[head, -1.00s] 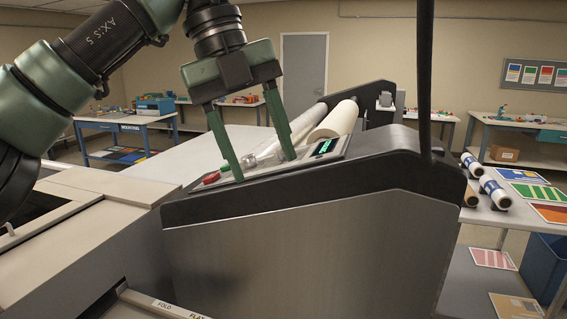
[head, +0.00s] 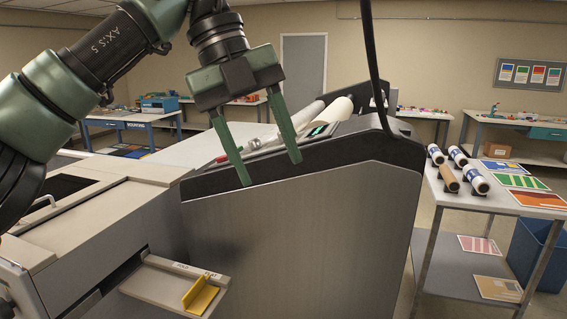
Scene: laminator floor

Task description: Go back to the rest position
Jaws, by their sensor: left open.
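My left gripper (head: 269,174) is open and empty. Its two green fingers point down and stand apart in front of the laminator's dark side edge. The laminator (head: 300,235) has a grey metal side panel, with white rolls (head: 335,110) and a small lit display (head: 318,131) on top, partly hidden behind the fingers. I cannot tell whether the fingertips touch the machine. My right gripper is not in view.
A beige machine (head: 110,215) stands at the left, with a pulled-out tray (head: 160,285) and a yellow piece (head: 201,296) on it. A cart (head: 470,205) with several rolls and printed sheets stands at the right. A blue bin (head: 537,255) is beside it.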

